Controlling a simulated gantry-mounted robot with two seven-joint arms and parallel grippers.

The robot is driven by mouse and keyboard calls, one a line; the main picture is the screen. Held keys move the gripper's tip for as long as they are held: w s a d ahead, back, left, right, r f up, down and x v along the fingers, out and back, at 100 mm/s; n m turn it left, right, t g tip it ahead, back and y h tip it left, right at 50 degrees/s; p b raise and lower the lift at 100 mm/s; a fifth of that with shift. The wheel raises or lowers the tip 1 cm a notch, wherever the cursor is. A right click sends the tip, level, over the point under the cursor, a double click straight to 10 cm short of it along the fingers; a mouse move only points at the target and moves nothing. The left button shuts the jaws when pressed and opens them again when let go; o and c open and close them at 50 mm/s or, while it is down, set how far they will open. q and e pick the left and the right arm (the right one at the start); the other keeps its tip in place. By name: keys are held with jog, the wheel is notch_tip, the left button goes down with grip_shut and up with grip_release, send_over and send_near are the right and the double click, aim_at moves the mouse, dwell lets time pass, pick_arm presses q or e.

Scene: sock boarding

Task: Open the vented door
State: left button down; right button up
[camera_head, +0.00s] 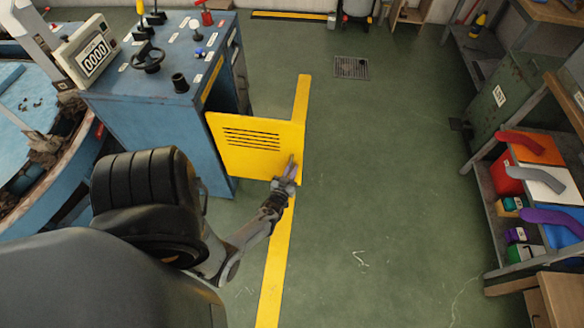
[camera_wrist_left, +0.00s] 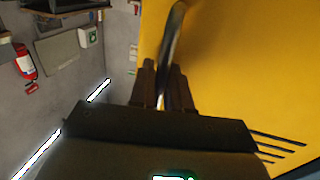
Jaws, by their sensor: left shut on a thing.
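The vented door (camera_head: 225,150) is a yellow panel with several dark slots, on the side of the blue machine cabinet (camera_head: 150,115). It stands swung out from the cabinet, with a dark opening behind it. My left gripper (camera_head: 288,178) is at the door's free edge, shut on the metal handle. In the left wrist view, the curved metal handle (camera_wrist_left: 175,40) runs down between the fingers of my left gripper (camera_wrist_left: 162,95), and the yellow door (camera_wrist_left: 240,70) fills the right side. My right gripper is not in view.
A yellow floor line (camera_head: 276,255) runs beneath the door. The green floor (camera_head: 400,200) to the right is clear up to a shelf (camera_head: 500,240) with colored trays and sock-like shapes. A floor grate (camera_head: 351,67) lies farther back. A blue round table (camera_head: 35,115) is at left.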

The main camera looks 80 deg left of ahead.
pick_arm(q)
jog(key=shift+f, duration=0.1)
jog(key=c, duration=1.3)
grip_release()
jog(key=shift+d, duration=0.1)
jog(key=p+v, duration=0.2)
jog(key=v, duration=0.9)
jog(key=shift+p, duration=0.3)
